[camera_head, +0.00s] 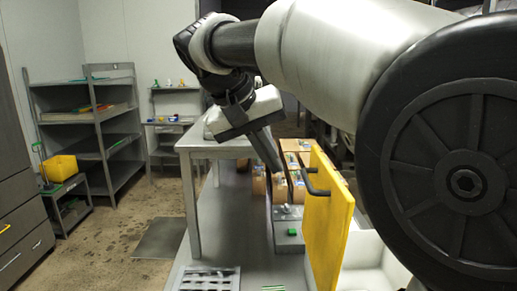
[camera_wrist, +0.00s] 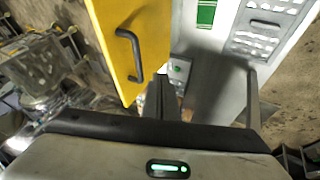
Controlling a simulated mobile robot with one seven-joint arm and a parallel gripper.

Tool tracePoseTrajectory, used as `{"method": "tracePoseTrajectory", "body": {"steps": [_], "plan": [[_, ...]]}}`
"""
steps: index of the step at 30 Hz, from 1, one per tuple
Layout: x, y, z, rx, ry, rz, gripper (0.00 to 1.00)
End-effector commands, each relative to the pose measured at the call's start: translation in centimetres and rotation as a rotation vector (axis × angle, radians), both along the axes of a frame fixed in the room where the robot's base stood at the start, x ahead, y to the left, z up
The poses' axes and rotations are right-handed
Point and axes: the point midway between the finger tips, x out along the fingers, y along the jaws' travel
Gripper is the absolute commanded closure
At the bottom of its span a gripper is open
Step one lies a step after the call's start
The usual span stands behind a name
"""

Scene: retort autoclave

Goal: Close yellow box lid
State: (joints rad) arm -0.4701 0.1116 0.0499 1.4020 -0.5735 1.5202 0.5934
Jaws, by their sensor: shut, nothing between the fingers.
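The yellow lid (camera_head: 328,225) stands upright, open, at the edge of a white box (camera_head: 372,262) on the right of the head view. A black bar handle (camera_head: 309,183) is on its left face. The lid also shows at the upper left of the wrist view (camera_wrist: 152,38), with its handle (camera_wrist: 133,55). My gripper (camera_head: 274,164) points down on the handle side of the lid, just left of the handle, and appears apart from it. It is shut and empty. Most of the box interior is hidden by the lid and my arm.
A grey table (camera_head: 192,205) stands left of my gripper. Cardboard boxes (camera_head: 290,146) are behind the lid. A grey shelf (camera_head: 98,130) and a small stand with a yellow bin (camera_head: 60,168) are farther left. Open floor lies between them and the table.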

Motion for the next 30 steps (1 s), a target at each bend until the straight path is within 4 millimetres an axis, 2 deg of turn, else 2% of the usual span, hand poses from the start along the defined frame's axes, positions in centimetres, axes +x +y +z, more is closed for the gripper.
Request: {"method": "tracePoseTrajectory", "body": {"steps": [2,6,10,30], "plan": [[0.5,-0.8,-1.6,-0.001,0.002,-0.003,1.0],[0.5,-3.0,-1.9,0.0,0.001,-0.004,1.0],[0.5,-4.0,-2.1,0.001,0.001,-0.001,1.0],[1.1,-5.0,-1.7,0.026,0.0,-0.003,1.0]]}}
